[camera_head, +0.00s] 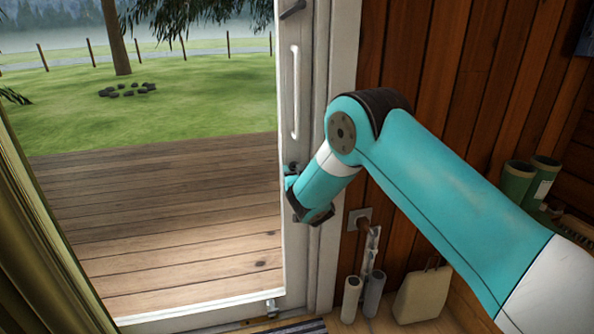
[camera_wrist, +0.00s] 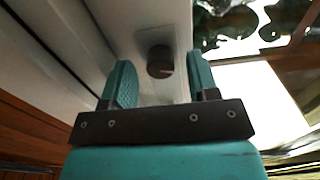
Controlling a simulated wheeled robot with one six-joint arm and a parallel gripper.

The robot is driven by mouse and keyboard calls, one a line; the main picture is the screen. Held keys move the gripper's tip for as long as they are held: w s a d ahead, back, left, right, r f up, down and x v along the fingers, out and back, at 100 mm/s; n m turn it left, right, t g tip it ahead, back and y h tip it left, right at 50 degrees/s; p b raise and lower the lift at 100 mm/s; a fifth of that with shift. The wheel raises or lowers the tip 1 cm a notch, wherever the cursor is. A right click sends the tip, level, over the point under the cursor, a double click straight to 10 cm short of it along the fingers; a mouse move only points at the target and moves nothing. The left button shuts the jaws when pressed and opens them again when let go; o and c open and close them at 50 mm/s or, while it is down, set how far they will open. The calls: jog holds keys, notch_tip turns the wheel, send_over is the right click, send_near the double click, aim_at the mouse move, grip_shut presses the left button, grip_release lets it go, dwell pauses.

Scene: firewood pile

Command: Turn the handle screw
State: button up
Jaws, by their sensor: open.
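A dark round knob (camera_wrist: 160,61), which looks like the handle screw, sticks out of the white door frame (camera_wrist: 145,20) in the wrist view. My gripper (camera_wrist: 161,72) is open, with one teal finger to the left of the knob and one to the right. Gaps show on both sides, and I cannot tell how far the fingertips reach past it. In the head view my gripper (camera_head: 290,184) is at the white door frame (camera_head: 298,130), mostly hidden by my wrist. A small dark part, perhaps the knob, shows just above it.
A white vertical pull handle (camera_head: 294,92) and a dark lever (camera_head: 292,9) are higher on the frame. A wooden wall (camera_head: 440,60) is to the right, with a wall socket (camera_head: 357,218) and rolls (camera_head: 352,298) low down. A curtain (camera_head: 35,240) hangs at the left.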

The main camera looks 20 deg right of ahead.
jog(key=c, duration=0.9)
jog(key=shift+f+b, duration=0.1)
jog(key=shift+b, duration=0.3)
jog(key=m+b, duration=1.4)
jog(key=b, duration=0.6)
jog(key=shift+m, duration=0.3)
jog(key=shift+b, duration=0.3)
